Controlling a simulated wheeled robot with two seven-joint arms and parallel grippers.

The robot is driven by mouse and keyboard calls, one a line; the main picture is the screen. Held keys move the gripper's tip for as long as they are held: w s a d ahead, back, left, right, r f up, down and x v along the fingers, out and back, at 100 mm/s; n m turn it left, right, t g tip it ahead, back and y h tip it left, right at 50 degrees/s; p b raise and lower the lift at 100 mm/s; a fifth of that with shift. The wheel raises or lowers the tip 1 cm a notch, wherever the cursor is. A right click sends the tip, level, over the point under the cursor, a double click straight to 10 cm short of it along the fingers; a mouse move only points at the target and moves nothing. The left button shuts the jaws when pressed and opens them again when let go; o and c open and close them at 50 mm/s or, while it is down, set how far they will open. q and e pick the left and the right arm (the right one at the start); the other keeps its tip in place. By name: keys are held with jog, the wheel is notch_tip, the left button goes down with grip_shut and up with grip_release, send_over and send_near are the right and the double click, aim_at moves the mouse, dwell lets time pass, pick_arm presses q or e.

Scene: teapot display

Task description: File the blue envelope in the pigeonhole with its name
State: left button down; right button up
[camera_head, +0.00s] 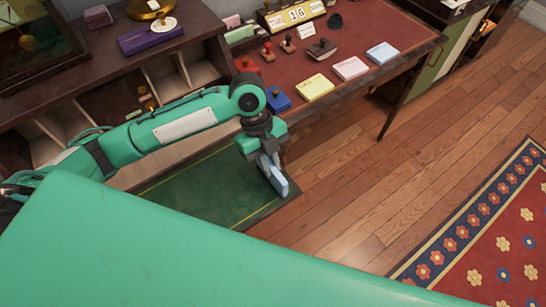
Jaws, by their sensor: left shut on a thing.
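My left gripper (266,160) points down above the front edge of the green desk pad. It is shut on a light blue, thin flat thing (282,187), which looks like the blue envelope seen nearly edge-on. The fingers cover part of it, and no name on it can be read. Wooden pigeonholes (168,82) open under the shelf at the upper left. My left arm hides some of them, and I cannot read any labels. My right gripper is not in view.
A green pad (163,202) lies below my left arm. The red desk top (362,42) holds a yellow pad (315,88), a pink pad (350,68), a light blue pad (382,53), several stamps and a date block (296,14). Bare wooden floor (400,160) lies right.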

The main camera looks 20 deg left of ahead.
pick_arm(q)
jog(key=shift+w+d, duration=0.15)
jog(key=shift+w, duration=0.05)
jog(key=c, duration=1.4)
grip_release()
jog(key=shift+w+d, duration=0.1)
jog(key=shift+o, duration=0.3)
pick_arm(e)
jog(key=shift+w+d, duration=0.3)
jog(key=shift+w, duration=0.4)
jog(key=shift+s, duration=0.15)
pick_arm(q)
jog(key=v, duration=1.3)
jog(key=shift+r, duration=0.4)
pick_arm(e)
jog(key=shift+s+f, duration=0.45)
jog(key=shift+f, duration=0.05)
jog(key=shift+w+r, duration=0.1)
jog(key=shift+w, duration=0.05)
